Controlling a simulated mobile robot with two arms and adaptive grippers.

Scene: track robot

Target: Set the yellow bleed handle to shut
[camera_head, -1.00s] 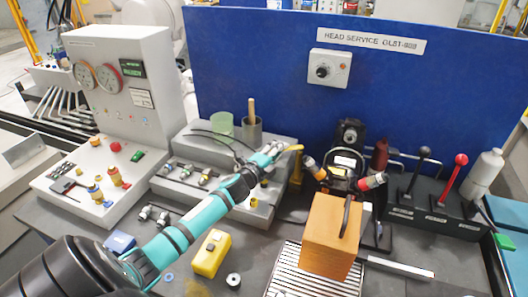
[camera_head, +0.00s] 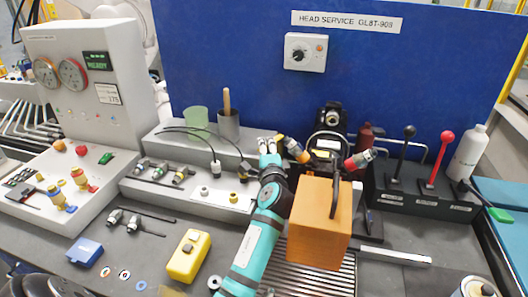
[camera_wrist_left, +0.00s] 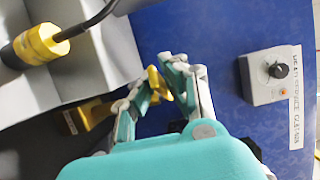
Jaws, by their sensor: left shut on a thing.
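My left gripper (camera_head: 269,146) reaches up from the bottom of the head view to the back, just left of the orange-tipped fitting. In the left wrist view, the fingers of this gripper (camera_wrist_left: 163,84) are closed around a small yellow handle piece (camera_wrist_left: 156,82). A yellow block (camera_wrist_left: 85,116) shows behind the fingers at left; its link to the handle is hidden. In the head view only a little yellow shows beside the fingertips, so the handle's angle cannot be told there. My right gripper is not in view.
An orange box (camera_head: 318,221) stands close right of my left arm, over a slatted tray. An orange-tipped fitting (camera_head: 294,148) and a red-tipped one (camera_head: 359,160) stick out behind it. A cabled yellow-black connector (camera_wrist_left: 36,48) is near the wrist. Levers (camera_head: 438,160) stand at right.

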